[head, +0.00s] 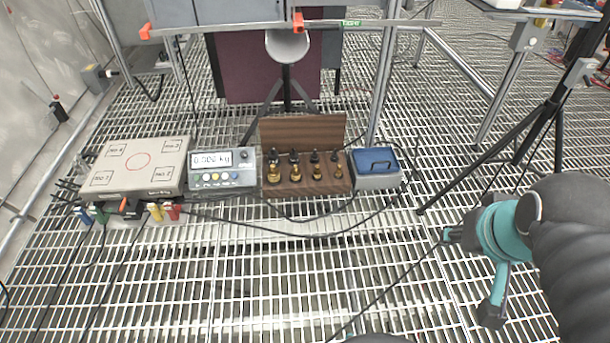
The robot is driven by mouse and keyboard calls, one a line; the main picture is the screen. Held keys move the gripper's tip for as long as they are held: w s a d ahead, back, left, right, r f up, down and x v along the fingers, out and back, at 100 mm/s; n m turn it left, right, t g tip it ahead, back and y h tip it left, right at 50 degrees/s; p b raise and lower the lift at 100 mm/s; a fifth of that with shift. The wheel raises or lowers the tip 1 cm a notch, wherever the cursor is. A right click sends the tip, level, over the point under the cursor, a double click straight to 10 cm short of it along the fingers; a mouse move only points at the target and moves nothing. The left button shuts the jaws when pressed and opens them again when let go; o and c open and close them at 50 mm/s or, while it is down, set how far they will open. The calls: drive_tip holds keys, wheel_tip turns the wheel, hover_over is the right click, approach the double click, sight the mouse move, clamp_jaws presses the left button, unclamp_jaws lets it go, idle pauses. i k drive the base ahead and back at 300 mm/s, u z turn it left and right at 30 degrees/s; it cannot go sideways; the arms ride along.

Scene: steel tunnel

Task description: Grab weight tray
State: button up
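A wooden box (325,184) with an upright lid (300,131) stands on the grating near the middle of the head view. Several brass weights with black knobs (294,166) stand upright in it. A small grey case with a blue top and a handle (375,168) sits just right of it. I cannot tell which of these is the weight tray. My gripper (472,275), teal with black tips, is at the lower right. Its fingers look spread wide, with nothing between them. It is apart from the box and the case, to their right and nearer the camera.
A scale platform (134,166) and its display unit (222,168) stand left of the wooden box. Dark cables (300,234) cross the grating. A black tripod (530,130) stands at the right, and a metal frame (383,75) rises behind. The grating in front is mostly clear.

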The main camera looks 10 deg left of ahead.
sight(376, 160)
drive_tip(key=u, duration=0.05)
drive_tip(key=k, duration=1.6)
drive_tip(key=z, duration=0.75)
drive_tip(key=i, duration=2)
drive_tip(key=u, duration=1)
drive_tip(key=i, duration=1.1)
drive_tip(key=u, duration=1.4)
drive_tip(key=i, duration=0.25)
